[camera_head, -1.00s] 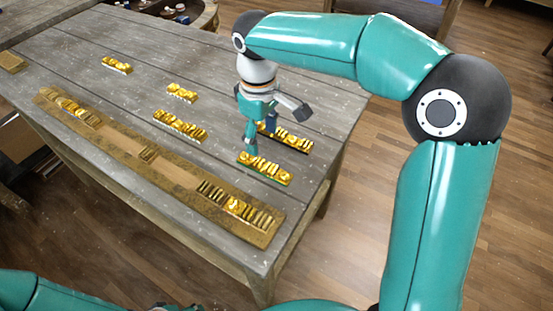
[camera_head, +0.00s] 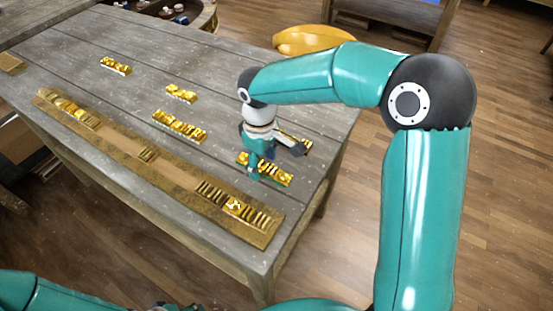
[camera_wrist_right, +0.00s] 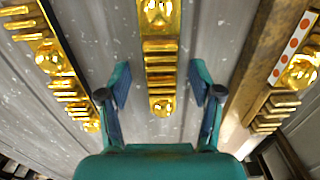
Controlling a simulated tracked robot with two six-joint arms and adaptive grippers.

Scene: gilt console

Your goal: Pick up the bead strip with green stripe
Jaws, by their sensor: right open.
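A short strip of gold beads (camera_head: 283,179) lies near the right end of the table; a green edge shows on it in the earlier head view. My right gripper (camera_head: 257,166) is low over this strip and covers part of it. In the right wrist view the gold bead strip (camera_wrist_right: 160,60) runs lengthwise between the two spread fingers of my right gripper (camera_wrist_right: 158,95). The fingers are open, one on each side, with a gap to the strip. Whether the tips reach down beside it, I cannot tell. My left gripper is out of view.
A long brown board (camera_head: 185,178) with gold pieces lies along the near edge. Another strip (camera_head: 300,143) lies just behind my right gripper. Other gold strips lie at the middle (camera_head: 180,127), back (camera_head: 181,94) and far left (camera_head: 116,66). A yellow stool (camera_head: 312,40) stands behind the table.

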